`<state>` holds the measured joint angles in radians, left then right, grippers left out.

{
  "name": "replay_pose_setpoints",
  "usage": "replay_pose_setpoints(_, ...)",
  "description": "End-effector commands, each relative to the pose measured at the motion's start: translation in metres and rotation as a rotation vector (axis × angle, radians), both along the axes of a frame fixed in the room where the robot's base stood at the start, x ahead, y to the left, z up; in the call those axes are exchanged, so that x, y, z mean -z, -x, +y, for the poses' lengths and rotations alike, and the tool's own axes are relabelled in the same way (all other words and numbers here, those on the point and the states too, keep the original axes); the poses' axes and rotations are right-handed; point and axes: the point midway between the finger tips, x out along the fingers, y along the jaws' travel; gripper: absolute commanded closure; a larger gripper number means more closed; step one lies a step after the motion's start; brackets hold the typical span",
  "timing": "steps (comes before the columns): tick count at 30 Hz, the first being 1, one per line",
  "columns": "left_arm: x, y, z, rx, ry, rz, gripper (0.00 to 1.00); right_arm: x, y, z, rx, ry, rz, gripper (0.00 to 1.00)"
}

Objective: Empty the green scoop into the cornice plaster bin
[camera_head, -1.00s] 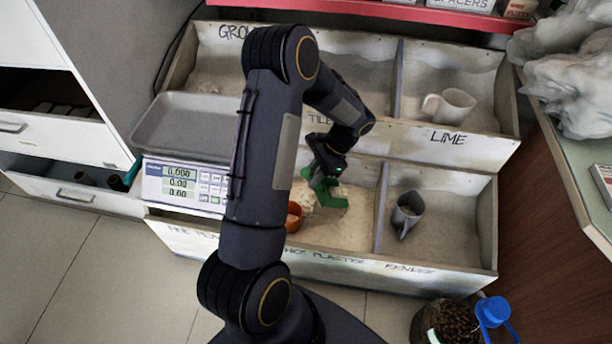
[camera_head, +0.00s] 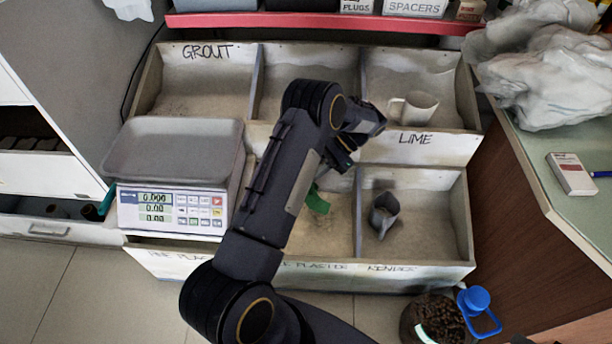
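My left arm crosses the middle of the view. Its gripper (camera_head: 324,182) is over the lower middle bin and appears shut on the green scoop (camera_head: 318,201); the fingers are too small and covered to see well. Only part of the scoop shows, so its contents and exact tilt are hidden. The cornice plaster bin (camera_head: 312,268) is this lower middle bin, its label partly covered by my arm. Pale powder shows in it below the scoop. My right gripper is not in view.
The render bin on the right holds a grey scoop (camera_head: 384,213). A white mug-like scoop (camera_head: 414,107) sits in the lime bin. A scale (camera_head: 180,205) with a tray stands at the left.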

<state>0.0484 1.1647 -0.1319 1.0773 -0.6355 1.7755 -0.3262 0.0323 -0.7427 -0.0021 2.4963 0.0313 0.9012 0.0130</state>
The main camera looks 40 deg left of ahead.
Motion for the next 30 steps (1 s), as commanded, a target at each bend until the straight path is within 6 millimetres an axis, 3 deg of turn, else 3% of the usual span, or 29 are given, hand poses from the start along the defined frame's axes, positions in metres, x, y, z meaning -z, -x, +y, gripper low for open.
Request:
replay_pose_setpoints(8, 0.002, -0.020, -0.012, 0.001, -0.054, 0.098, 1.00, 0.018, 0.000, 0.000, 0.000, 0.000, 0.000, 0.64)
replay_pose_setpoints(10, -0.007, -0.020, -0.011, -0.003, -0.060, 0.108, 1.00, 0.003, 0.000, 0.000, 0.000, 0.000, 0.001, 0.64)
replay_pose_setpoints(18, -0.007, -0.026, -0.014, -0.004, -0.076, 0.136, 1.00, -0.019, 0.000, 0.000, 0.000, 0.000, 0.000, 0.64)
replay_pose_setpoints(30, -0.004, -0.030, -0.017, 0.002, -0.087, 0.155, 1.00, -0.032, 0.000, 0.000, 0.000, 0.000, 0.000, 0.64)
